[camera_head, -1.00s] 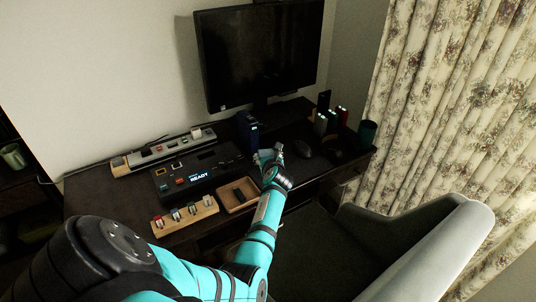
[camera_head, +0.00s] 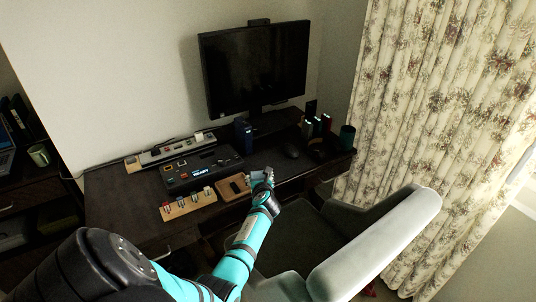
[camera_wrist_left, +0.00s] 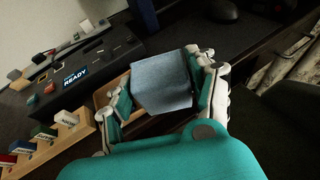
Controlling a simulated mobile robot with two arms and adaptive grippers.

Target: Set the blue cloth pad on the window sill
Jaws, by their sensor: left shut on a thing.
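My left gripper (camera_head: 262,177) is over the front edge of the desk, just right of the small wooden tray. In the left wrist view its fingers (camera_wrist_left: 158,92) are shut on the blue cloth pad (camera_wrist_left: 162,80), a greyish-blue, roughly square piece held between them. The pad partly covers the tray behind it. In the head view the pad is small and mostly hidden by the gripper. No window sill shows; a floral curtain (camera_head: 430,120) hangs at the right. My right gripper is not in view.
The dark desk (camera_head: 120,205) holds a monitor (camera_head: 255,65), a black console (camera_head: 200,170), the wooden tray (camera_head: 233,190), a block with several coloured pieces (camera_head: 188,205) and a dark cup (camera_head: 347,137). A grey chair (camera_head: 375,245) stands in front, close to my left arm.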

